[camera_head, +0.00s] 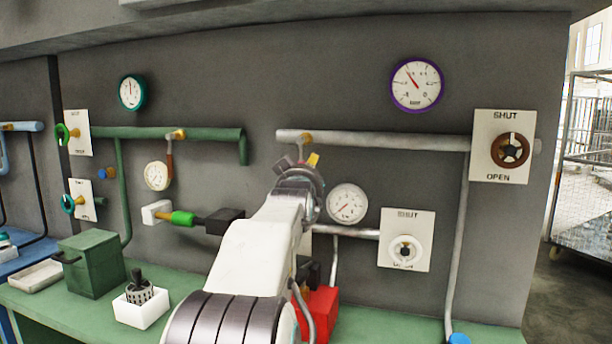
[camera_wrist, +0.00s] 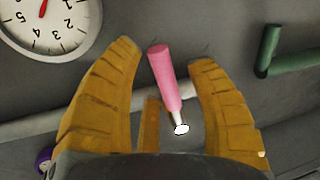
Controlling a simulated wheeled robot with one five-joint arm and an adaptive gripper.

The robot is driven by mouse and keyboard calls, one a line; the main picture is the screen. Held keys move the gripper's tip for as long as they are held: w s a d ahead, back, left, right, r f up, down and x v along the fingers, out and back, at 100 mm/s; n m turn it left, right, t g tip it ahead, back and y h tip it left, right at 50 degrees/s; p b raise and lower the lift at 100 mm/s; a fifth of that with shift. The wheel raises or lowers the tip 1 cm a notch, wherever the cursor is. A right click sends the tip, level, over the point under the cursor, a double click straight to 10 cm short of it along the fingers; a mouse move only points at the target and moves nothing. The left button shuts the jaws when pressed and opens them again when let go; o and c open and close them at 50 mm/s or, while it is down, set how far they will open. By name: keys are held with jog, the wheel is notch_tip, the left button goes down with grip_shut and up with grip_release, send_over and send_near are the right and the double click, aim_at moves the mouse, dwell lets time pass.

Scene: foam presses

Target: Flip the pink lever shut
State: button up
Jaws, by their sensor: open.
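The fingers stand apart, with a gap on each side of the lever. Its pink handle lies toward the top of that picture, and a thin metal stem leads to a bright round end lower down. In the head view my gripper (camera_head: 298,161) is just below the left end of the upper grey pipe (camera_head: 380,140). An orange fitting (camera_head: 306,138) sits on that pipe. The pink lever is hidden behind my gripper and arm there.
A white-faced gauge (camera_head: 347,203) is close to the right of my gripper. A green pipe (camera_head: 210,133) with a brown lever (camera_head: 169,166) is to the left. SHUT/OPEN panels (camera_head: 489,178) are at the right. A red box (camera_head: 318,312) stands on the green bench below.

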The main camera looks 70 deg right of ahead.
jog(key=shift+c, duration=0.4)
grip_shut()
